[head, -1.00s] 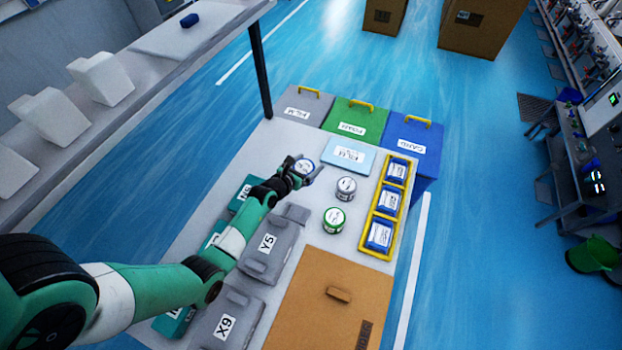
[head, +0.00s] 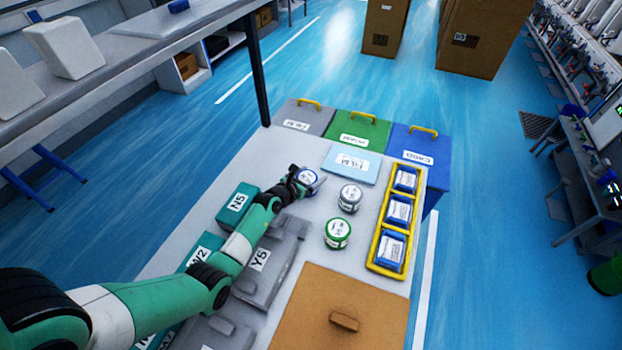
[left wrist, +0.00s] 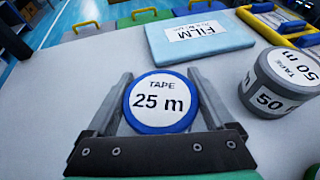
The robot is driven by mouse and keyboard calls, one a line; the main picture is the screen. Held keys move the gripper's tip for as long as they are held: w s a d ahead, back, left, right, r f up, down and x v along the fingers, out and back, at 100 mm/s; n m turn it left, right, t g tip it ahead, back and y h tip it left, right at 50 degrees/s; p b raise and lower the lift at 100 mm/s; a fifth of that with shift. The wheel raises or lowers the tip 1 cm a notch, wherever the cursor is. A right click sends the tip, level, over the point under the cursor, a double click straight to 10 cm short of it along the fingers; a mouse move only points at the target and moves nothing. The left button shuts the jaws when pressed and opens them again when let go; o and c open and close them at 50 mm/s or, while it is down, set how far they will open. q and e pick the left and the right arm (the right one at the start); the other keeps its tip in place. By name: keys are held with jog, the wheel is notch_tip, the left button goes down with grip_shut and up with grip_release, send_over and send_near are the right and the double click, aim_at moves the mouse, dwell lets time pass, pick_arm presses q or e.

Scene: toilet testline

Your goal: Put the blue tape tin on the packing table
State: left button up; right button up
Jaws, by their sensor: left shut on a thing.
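The blue tape tin (head: 307,177) is round with a blue rim and a white label. In the left wrist view the tin (left wrist: 161,101) reads "TAPE 25 m" and sits between the two fingers. My left gripper (head: 305,182) is shut on it. The packing table (head: 296,153) is pale grey and lies under the gripper and tin. I cannot tell whether the tin touches the table top. My right gripper is not in view.
A grey tin (head: 350,198) and a green-rimmed tin (head: 337,233) stand to the right. A light blue FILM box (head: 352,163) lies behind. A yellow tray (head: 376,262) holds blue packs.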

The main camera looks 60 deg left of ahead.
pick_arm(q)
jog(key=shift+w, duration=0.1)
jog(key=o, duration=1.4)
jog(key=shift+r, duration=0.2)
jog(key=p+v, duration=0.6)
jog(key=v, duration=0.5)
jog(key=shift+s+d, duration=0.15)
jog(key=shift+s, duration=0.1)
jog(key=shift+s+d, duration=0.15)
jog(key=shift+s, duration=0.1)
